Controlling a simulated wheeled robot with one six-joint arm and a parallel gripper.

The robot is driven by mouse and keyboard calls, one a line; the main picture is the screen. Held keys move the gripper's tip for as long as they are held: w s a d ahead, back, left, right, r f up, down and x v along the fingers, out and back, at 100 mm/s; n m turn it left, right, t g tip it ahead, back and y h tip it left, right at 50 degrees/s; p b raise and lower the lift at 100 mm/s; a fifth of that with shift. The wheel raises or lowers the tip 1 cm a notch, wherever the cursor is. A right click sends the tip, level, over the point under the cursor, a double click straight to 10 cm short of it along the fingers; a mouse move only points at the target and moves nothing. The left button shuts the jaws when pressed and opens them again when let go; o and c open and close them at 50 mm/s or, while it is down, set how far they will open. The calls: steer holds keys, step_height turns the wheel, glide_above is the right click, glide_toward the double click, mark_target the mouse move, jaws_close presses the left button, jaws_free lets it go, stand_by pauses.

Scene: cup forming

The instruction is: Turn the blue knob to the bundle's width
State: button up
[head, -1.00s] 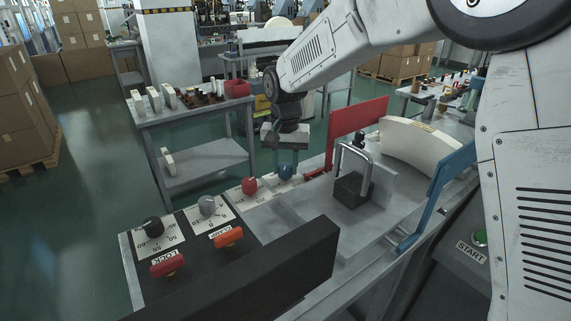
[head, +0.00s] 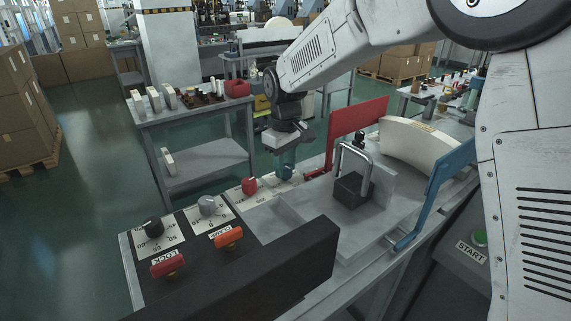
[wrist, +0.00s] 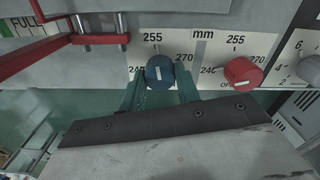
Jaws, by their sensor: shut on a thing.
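The blue knob (wrist: 160,70) sits on a white dial plate marked 240, 255 and 270 in the wrist view. My gripper (wrist: 160,82) has its teal fingers on either side of the knob and is shut on it. The knob's white mark stands nearly upright below the 255 label; its exact reading is hard to tell. In the head view my gripper (head: 285,160) points down at the knob, which is mostly hidden. A pale curved bundle (head: 415,143) lies between a red plate (head: 357,130) and a blue plate (head: 447,185).
A red knob (wrist: 242,74) with its own dial is close to the right in the wrist view. Grey and black knobs, and red and orange handles, are on the near panel in the head view. A black block with a metal handle (head: 352,188) stands before the bundle.

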mark_target(285, 166)
steer(key=n, duration=0.4)
steer(key=shift+w+r+n, duration=0.1)
steer(key=shift+n, duration=0.2)
steer(key=n, duration=0.4)
steer(key=shift+n, duration=0.3)
steer(key=n, duration=0.9)
steer(key=shift+n, duration=0.4)
steer(key=o, duration=1)
step_height(285, 166, up, 8)
steer(key=shift+f, duration=0.15)
